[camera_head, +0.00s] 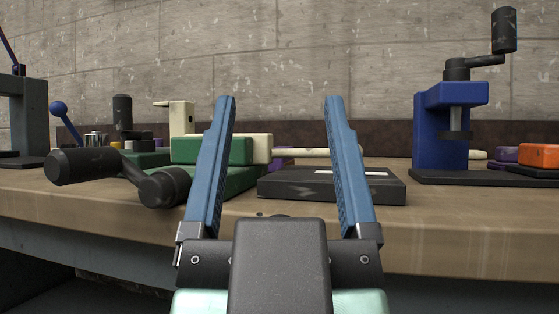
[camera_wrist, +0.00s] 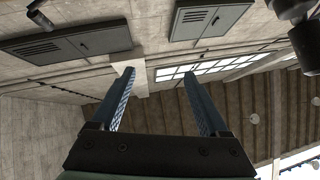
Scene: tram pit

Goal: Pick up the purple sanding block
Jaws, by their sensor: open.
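My gripper (camera_head: 280,98) is open and empty in the head view, its two blue fingers pointing up in front of the workbench (camera_head: 440,228). It also shows open in the wrist view (camera_wrist: 159,74), with nothing between the fingers. A purple piece (camera_head: 505,154) lies on the bench at the far right, beside and partly behind an orange block (camera_head: 539,155). Another purple piece (camera_head: 283,154) shows at the back of the bench, between my fingers in the picture, mostly hidden behind the cream and green items. I cannot tell which one is the sanding block.
A blue press (camera_head: 440,130) with a crank stands on a dark base at right. A dark flat box (camera_head: 315,184) lies near the front edge. A green and cream device (camera_head: 212,150) and a black-handled crank (camera_head: 85,165) fill the left. The wrist view shows walls and ceiling.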

